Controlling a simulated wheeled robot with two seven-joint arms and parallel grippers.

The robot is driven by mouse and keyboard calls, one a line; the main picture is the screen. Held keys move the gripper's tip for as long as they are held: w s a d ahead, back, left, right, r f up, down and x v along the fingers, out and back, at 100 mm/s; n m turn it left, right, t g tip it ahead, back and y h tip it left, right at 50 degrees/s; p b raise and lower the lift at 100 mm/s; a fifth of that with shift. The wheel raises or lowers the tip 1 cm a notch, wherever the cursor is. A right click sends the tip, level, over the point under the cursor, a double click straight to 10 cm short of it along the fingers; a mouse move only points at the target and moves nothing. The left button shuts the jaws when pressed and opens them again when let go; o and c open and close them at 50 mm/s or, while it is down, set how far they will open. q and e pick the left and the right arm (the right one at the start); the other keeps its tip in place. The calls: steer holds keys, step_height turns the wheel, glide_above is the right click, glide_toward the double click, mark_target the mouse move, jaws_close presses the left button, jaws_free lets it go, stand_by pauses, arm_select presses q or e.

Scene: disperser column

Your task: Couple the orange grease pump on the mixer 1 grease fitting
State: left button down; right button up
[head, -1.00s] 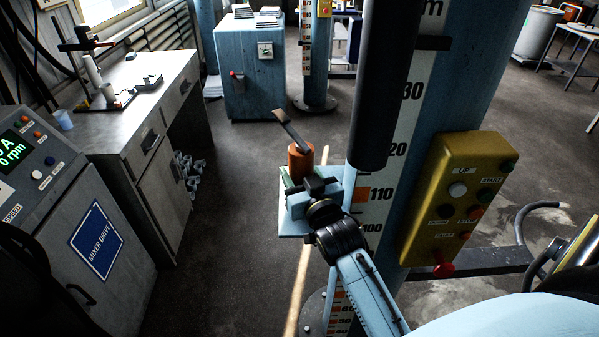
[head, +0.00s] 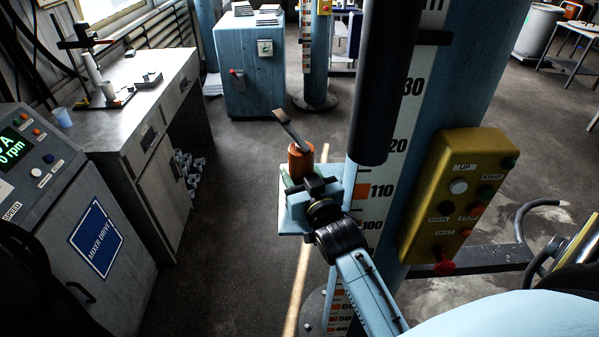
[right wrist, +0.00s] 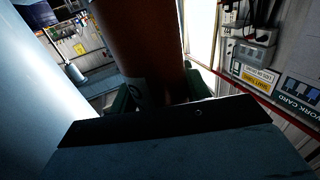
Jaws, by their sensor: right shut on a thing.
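The orange grease pump (head: 299,161) is an orange cylinder with a grey lever tilted up to the left. It stands up from my right gripper (head: 299,182), beside the scaled column. My right gripper is shut on it. In the right wrist view the orange body (right wrist: 143,38) stands between the green finger pads, and its lower end is partly hidden behind the dark edge of the gripper. I cannot make out the mixer 1 grease fitting in either view. My left gripper is not in view.
The light-blue column with a number scale (head: 400,165) stands right of the pump, with a dark cylinder (head: 385,90) close by. A yellow button box (head: 460,195) is further right. The mixer drive cabinet (head: 95,235) and a grey bench (head: 130,100) stand left. The floor between is open.

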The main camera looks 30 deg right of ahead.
mark_target(302, 143)
steer(key=shift+f, duration=0.35)
stand_by(1.0)
steer(key=o, duration=1.1)
steer(key=shift+f, duration=0.1)
steer(key=shift+o, duration=0.2)
steer(key=shift+f, duration=0.15)
step_height(302, 143, up, 10)
steer(key=shift+r, duration=0.2)
